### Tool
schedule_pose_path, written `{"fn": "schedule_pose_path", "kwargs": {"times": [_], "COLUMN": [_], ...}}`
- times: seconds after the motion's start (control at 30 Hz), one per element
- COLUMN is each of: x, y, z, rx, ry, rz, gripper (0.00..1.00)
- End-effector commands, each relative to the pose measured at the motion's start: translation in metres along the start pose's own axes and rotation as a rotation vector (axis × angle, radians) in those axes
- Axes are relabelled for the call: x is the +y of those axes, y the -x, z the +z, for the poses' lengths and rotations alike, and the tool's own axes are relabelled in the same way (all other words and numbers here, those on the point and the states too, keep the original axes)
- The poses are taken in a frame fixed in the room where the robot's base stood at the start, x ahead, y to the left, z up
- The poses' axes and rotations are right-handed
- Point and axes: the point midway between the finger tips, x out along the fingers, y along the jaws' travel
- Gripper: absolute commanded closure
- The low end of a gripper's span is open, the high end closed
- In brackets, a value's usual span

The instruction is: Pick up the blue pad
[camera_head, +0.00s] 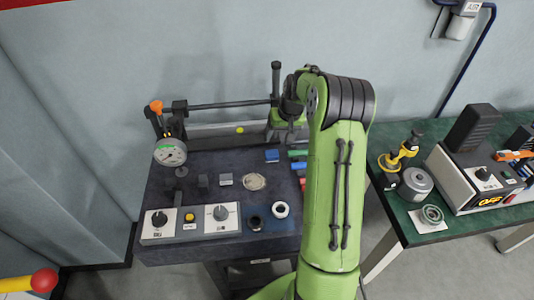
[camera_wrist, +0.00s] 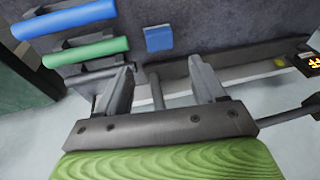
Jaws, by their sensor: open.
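The blue pad (camera_head: 272,155) is a small flat blue block near the back of the dark worktop, left of my arm. In the wrist view the blue pad (camera_wrist: 158,38) lies beyond my fingertips, roughly in line with the gap between them. My gripper (camera_wrist: 162,68) is open, with its two grey fingers wide apart and nothing between them. The fingers look apart from the pad; the height between them cannot be told.
Green and blue rods (camera_wrist: 85,50) on holders lie left of the pad. A horizontal dark bar (camera_head: 230,104) and a pressure gauge (camera_head: 170,152) stand at the back left.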

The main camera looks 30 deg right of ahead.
Motion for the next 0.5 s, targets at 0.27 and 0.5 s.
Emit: {"fn": "schedule_pose_path", "kwargs": {"times": [0.27, 0.5], "x": [-0.001, 0.002], "y": [-0.059, -0.097], "z": [0.0, -0.001], "rx": [-0.002, -0.003], "ry": [0.001, 0.0], "rz": [0.0, -0.001], "gripper": [0.31, 0.31]}}
